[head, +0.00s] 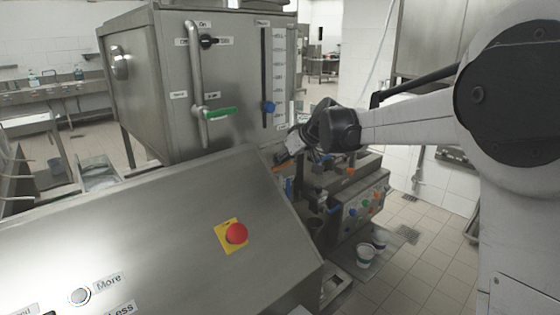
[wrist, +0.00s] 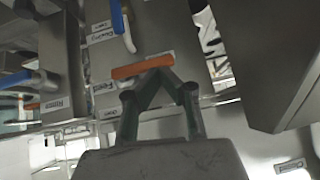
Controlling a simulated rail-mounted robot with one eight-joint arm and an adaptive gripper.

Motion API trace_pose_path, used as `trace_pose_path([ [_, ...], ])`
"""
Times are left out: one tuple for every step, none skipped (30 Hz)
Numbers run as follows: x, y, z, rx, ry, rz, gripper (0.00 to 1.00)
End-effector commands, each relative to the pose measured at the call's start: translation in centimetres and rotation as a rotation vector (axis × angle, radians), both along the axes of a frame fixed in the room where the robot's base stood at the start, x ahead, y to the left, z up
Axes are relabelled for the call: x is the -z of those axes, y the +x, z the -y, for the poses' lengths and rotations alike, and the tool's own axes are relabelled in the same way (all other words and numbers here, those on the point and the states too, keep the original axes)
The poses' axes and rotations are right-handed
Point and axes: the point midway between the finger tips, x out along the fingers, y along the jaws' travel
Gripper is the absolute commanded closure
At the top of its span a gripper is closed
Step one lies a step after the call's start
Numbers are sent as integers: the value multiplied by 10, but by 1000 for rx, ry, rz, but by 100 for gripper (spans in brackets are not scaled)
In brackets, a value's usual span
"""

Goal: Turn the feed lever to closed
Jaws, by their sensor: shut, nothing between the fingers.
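In the wrist view an orange lever handle (wrist: 142,66) lies almost level, just beyond my fingertips. A green-handled lever (head: 221,113) on a pipe is on the steel tank (head: 150,90).
The wrist view shows blue handles (wrist: 118,17) with small labels nearby and a grey panel (wrist: 265,60) at right. In the head view a red stop button (head: 236,233) sits on the sloped steel cover (head: 150,220). White cups (head: 365,255) stand low at right; tiled floor is open beyond.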

Motion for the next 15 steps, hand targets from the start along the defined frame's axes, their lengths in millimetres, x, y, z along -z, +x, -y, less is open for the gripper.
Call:
trace_pose_path([
  [1,1,1,0,0,0,100],
  [1,1,2,0,0,0,100],
  [2,2,3,1,-1,0,100],
  [2,3,4,1,-1,0,100],
  [3,4,5,1,-1,0,100],
  [3,5,6,1,-1,0,100],
  [4,5,7,1,-1,0,100],
  [4,6,8,1,-1,0,100],
  [5,7,9,1,-1,0,100],
  [5,8,10,1,-1,0,100],
  [6,8,10,1,-1,0,100],
  [6,9,11,1,-1,0,100],
  [6,9,11,1,-1,0,100],
  [6,9,12,1,-1,0,100],
  [5,9,12,1,-1,0,100],
])
